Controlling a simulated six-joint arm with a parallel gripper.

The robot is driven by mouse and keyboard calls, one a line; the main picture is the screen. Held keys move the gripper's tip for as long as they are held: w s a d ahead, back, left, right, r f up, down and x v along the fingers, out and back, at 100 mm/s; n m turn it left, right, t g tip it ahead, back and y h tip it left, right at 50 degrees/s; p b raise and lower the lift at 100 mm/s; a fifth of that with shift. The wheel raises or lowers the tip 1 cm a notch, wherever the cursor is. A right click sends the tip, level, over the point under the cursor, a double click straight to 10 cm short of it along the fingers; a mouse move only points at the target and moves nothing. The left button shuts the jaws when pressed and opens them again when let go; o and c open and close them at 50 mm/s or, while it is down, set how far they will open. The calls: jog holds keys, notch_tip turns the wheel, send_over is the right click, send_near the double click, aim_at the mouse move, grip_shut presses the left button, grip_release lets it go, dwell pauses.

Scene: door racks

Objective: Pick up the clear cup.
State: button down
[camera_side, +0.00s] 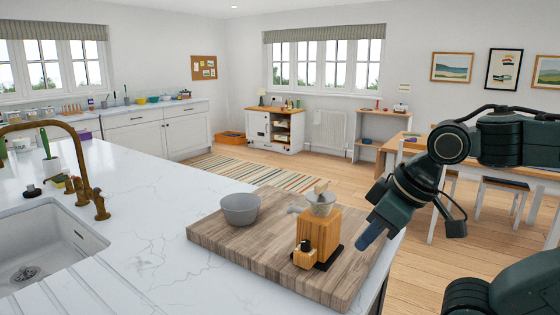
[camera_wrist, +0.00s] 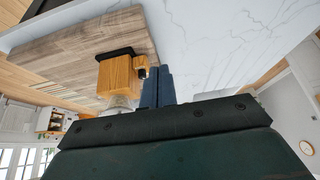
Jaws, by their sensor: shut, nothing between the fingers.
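The clear cup (camera_side: 321,204) sits on top of an upright wooden block (camera_side: 319,233) on the wooden board. A small wooden piece stands up at its rim, and a handle-like part juts to its left. In the wrist view the cup (camera_wrist: 118,104) is partly hidden behind my gripper's dark body, beside the block (camera_wrist: 116,75). My gripper (camera_side: 364,240) tilts down to the right of the block, apart from the cup. Its blue fingers (camera_wrist: 157,88) are together, with nothing between them.
The board (camera_side: 215,232) lies on a white marble counter (camera_side: 140,215). A grey bowl (camera_side: 240,208) stands left of the block. A small wooden piece (camera_side: 305,256) and a black base adjoin the block. A sink (camera_side: 40,245) with a brass tap is at left.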

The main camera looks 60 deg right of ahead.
dwell(0.4)
jog(key=c, duration=0.6)
grip_release()
